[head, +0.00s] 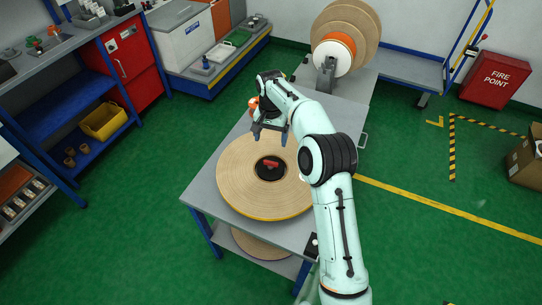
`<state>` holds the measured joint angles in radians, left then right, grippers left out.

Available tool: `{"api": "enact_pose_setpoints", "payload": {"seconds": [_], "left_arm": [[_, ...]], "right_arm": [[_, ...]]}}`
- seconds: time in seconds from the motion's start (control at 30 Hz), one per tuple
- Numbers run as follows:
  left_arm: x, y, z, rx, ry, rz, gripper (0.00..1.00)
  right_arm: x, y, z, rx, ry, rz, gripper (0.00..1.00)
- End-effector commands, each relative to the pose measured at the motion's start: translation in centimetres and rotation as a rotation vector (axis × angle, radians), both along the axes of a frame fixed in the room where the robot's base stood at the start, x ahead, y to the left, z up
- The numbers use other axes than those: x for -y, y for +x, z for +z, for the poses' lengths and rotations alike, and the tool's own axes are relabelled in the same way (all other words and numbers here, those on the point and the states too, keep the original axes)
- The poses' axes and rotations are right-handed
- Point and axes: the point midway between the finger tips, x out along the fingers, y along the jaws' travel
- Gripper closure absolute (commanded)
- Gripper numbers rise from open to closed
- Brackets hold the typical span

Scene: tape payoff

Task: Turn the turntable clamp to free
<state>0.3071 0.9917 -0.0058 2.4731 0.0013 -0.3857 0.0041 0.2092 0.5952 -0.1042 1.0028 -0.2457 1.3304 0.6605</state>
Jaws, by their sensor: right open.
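The turntable (245,188) is a large round tan disc lying flat on a grey table. At its middle is a black hub with a red clamp handle (270,164) across it. My right arm reaches in from the lower right, over the right side of the disc. My right gripper (268,141) is open and empty, just beyond the hub near the disc's far part, with its fingers apart from the red handle. My left gripper is not in view.
The grey table (203,188) has blue legs and a lower shelf. A spool with orange material (335,46) stands on a bracket behind. A red fire point box (493,80) is at the right. Green floor is open on both sides.

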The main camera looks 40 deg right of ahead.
Motion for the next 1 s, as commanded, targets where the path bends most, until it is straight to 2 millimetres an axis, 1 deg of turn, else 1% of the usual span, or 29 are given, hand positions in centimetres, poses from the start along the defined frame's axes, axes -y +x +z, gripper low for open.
{"api": "enact_pose_setpoints", "payload": {"seconds": [0.03, 0.3, 0.5, 0.6, 0.7, 1.0], "left_arm": [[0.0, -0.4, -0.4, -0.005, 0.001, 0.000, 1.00], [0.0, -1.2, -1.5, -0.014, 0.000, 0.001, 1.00], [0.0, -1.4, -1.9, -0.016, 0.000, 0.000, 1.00], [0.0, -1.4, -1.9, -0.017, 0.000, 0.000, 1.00], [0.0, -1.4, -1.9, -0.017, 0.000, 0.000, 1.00], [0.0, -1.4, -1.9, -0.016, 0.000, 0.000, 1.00]], "right_arm": [[0.0, -0.2, -1.2, -0.006, 0.001, 0.000, 0.15], [0.0, -0.2, -6.9, -0.006, 0.002, 0.001, 0.15], [-0.1, -0.1, -10.3, -0.003, 0.003, 0.002, 0.15], [0.0, -0.1, -11.4, -0.002, 0.001, 0.001, 0.15], [0.0, -0.1, -12.0, -0.002, 0.001, 0.001, 0.15], [0.0, 0.0, -12.3, -0.001, 0.001, 0.001, 0.15]]}}
